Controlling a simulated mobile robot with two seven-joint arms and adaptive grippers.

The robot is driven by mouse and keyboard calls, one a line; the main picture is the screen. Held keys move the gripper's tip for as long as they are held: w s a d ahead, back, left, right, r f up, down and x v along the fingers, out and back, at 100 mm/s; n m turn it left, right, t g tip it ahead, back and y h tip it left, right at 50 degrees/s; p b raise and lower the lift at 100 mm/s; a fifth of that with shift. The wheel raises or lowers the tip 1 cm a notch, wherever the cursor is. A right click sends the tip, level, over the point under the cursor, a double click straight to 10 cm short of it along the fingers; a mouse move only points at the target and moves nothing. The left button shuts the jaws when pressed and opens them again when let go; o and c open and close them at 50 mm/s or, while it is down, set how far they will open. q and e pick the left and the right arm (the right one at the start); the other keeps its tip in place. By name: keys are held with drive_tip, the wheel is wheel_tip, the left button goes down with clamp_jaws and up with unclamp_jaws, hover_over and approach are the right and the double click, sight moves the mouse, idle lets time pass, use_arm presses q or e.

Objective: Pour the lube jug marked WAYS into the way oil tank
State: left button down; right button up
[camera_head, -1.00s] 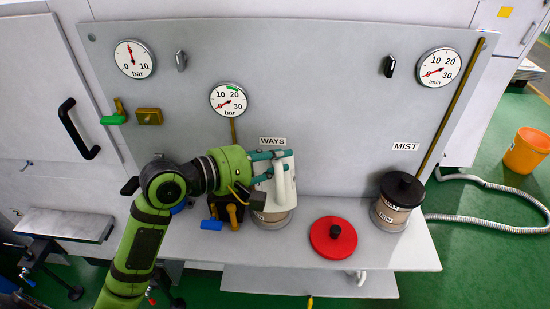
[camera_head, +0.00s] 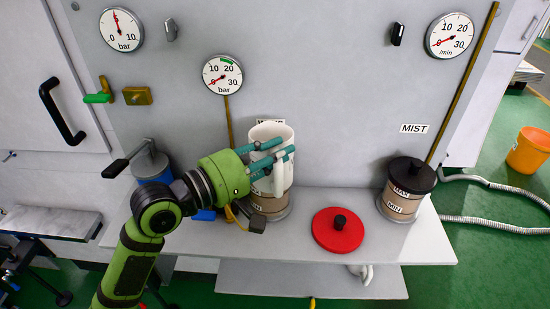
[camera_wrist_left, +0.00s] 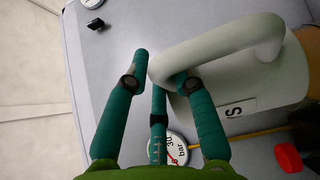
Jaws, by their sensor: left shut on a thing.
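The white lube jug (camera_head: 267,140) is roughly upright, with its open rim up, in front of the wall and over the top of the way oil tank (camera_head: 271,206). Its handle shows toward the right. My left gripper (camera_head: 285,158) is shut on the jug at its handle. The wrist view shows the handle (camera_wrist_left: 222,42) at the teal fingers (camera_wrist_left: 160,72) and a label ending in S on the jug. The tank is clear with brownish contents; the jug hides its mouth. A red lid (camera_head: 338,238) lies on the shelf. My right gripper is not in view.
The MIST tank (camera_head: 402,205) with a black lid stands at the shelf's right. A blue-bodied part with a black lever (camera_head: 148,165) is left of my gripper. Gauges (camera_head: 222,75) and a vertical brass pipe are on the wall. The shelf's front right (camera_head: 415,248) is clear.

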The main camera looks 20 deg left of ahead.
use_arm(q)
drive_tip(key=shift+f+m+b, duration=0.6)
drive_tip(key=shift+b, duration=0.05)
drive_tip(key=shift+r+t, duration=0.15)
drive_tip(key=shift+t, duration=0.15)
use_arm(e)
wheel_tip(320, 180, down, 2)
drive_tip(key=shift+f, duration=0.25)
use_arm(q)
drive_tip(key=shift+r, duration=0.1)
wheel_tip(320, 180, up, 4)
drive_tip(key=p, duration=0.5)
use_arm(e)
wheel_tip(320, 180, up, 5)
